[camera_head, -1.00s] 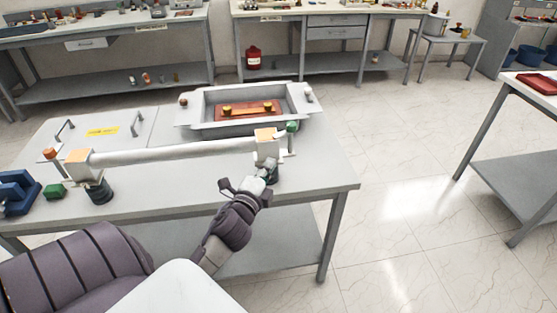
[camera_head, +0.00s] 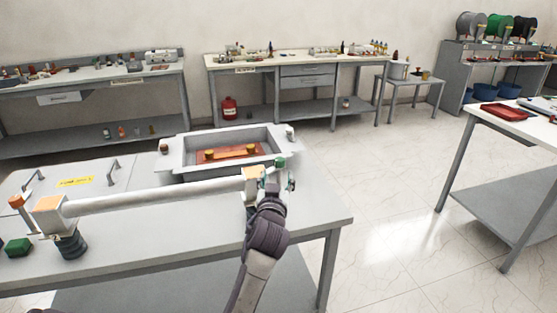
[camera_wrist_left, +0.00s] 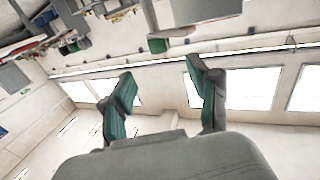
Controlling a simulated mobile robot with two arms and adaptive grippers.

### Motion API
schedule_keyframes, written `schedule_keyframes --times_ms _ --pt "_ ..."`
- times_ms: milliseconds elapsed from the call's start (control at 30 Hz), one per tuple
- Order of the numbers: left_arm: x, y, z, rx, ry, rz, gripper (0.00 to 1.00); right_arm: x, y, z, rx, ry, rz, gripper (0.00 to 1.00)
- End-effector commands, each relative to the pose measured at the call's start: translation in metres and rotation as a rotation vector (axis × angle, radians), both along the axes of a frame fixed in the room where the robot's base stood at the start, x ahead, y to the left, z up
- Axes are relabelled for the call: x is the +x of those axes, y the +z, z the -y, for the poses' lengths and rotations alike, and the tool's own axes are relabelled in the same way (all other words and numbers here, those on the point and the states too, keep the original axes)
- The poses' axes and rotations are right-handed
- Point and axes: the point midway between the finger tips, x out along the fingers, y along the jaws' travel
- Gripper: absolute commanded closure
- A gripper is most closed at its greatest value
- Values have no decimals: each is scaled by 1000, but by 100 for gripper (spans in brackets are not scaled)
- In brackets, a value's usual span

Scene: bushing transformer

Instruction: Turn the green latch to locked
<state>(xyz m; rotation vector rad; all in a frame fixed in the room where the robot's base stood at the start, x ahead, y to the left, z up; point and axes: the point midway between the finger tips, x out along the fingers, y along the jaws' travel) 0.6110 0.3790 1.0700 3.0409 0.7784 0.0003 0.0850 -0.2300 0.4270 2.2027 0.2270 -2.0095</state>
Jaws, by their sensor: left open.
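The green latch (camera_head: 281,161) is a small green piece at the right end of a long white tube (camera_head: 150,196), beside an orange-topped bracket (camera_head: 252,173). My left gripper (camera_head: 281,178) is open just in front of and below it, and partly hides that end of the tube. In the left wrist view, my left gripper (camera_wrist_left: 160,70) has its two fingers apart with nothing between them. A green block (camera_wrist_left: 157,45), which looks like the latch, shows beyond the gap between the fingertips. I cannot tell whether a finger touches it. My right gripper is not in view.
A green block (camera_head: 17,246) lies on the table (camera_head: 185,245) there. A grey tray (camera_head: 180,159) with an orange part (camera_head: 229,152) stands behind the tube. Floor right of the table is clear.

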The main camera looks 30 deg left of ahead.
Motion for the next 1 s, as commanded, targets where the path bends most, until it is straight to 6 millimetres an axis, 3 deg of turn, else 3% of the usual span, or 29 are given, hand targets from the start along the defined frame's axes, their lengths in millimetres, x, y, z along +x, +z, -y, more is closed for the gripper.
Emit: schedule_keyframes --times_ms 200,433,600,900,1000 --pt "43 3 -25 3 2 -1 39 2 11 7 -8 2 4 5" --pt "76 1 -43 3 1 -1 39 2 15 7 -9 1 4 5" --pt "86 0 -48 3 0 -1 39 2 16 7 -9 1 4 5" --pt "88 0 -49 3 0 -1 39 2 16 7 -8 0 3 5" --pt "88 0 -49 3 0 -1 53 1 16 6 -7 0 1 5"
